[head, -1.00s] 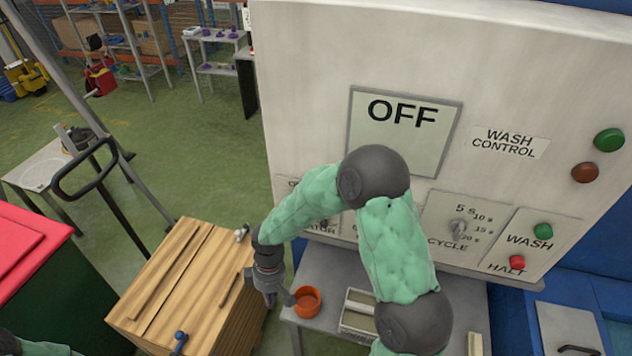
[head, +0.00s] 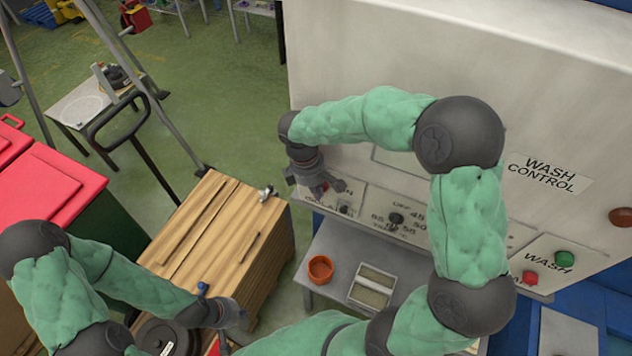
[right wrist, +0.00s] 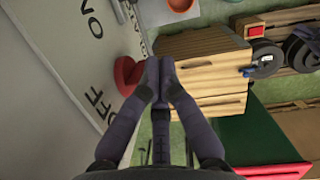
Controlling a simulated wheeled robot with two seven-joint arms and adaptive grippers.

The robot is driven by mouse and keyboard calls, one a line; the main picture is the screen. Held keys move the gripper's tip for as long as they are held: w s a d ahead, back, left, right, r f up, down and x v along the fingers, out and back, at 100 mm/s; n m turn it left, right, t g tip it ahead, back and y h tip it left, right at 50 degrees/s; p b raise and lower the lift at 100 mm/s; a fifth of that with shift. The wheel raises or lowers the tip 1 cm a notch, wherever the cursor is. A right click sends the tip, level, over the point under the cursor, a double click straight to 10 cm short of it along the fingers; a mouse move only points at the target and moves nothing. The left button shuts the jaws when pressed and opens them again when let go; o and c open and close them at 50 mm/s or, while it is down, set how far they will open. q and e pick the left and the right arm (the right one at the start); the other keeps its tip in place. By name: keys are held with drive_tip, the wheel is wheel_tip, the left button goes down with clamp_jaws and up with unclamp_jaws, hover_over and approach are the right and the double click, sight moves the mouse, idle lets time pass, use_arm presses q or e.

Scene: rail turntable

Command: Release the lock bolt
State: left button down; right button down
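A small blue-knobbed fitting (head: 202,288) sits at the near end of the slatted wooden block and also shows in the right wrist view (right wrist: 247,72). A small metal fitting (head: 266,193) stands at the block's far corner. I cannot tell which is the lock bolt. My right gripper (head: 334,186) is in front of the lower left of the wash control panel. Its fingertips (right wrist: 157,68) look closed together, beside a red round knob (right wrist: 126,76) on the panel. My left gripper (head: 236,314) is low, just right of the blue-knobbed fitting; its fingers are unclear.
The wooden block (head: 225,225) stands left of a grey bench with an orange cup (head: 320,268) and a divided tray (head: 373,285). Red-lidded bins (head: 50,190) stand left. The wash control cabinet (head: 400,60) fills the right. Green floor (head: 220,120) lies open behind.

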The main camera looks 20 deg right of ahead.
drive_tip(key=s+d+f, duration=0.2)
drive_tip(key=d+f, duration=0.1)
drive_tip(key=f, duration=0.3)
drive_tip(key=shift+s+d, duration=0.2)
drive_tip(key=shift+d, duration=0.15)
